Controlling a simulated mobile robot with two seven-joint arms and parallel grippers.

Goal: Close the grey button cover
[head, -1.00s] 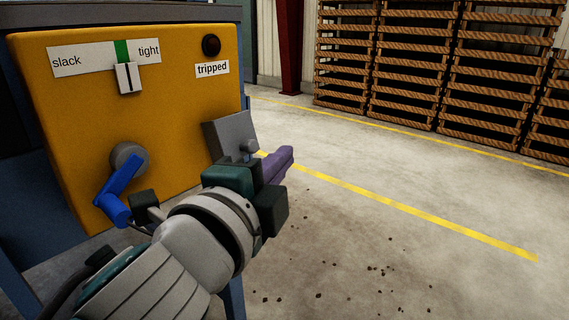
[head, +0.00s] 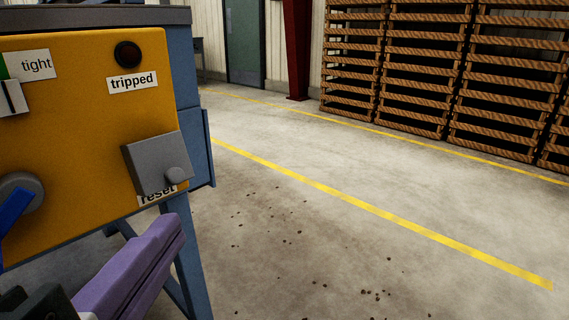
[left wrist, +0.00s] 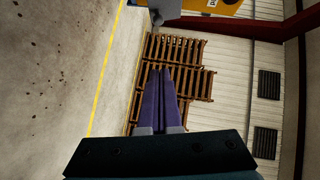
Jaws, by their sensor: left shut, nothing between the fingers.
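The grey button cover (head: 154,158) is a square plate with a round knob (head: 178,174) at its lower right corner, on the right edge of the yellow panel (head: 95,130). Its lower edge partly hides the "reset" label (head: 157,195); no button shows. How far it stands off the panel is hard to tell. My left gripper (head: 172,228) has purple fingers, shut and empty, just below the cover and apart from it in the picture. In the left wrist view the shut fingers (left wrist: 160,72) point up toward the cover's knob (left wrist: 157,18). My right gripper is not in view.
A "tripped" label (head: 133,82) sits under a dark red lamp (head: 127,54). A blue crank (head: 14,212) is at the panel's left. The machine's blue leg (head: 190,255) stands below. Open floor (head: 300,220) lies to the right, with pallet stacks (head: 420,70) behind.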

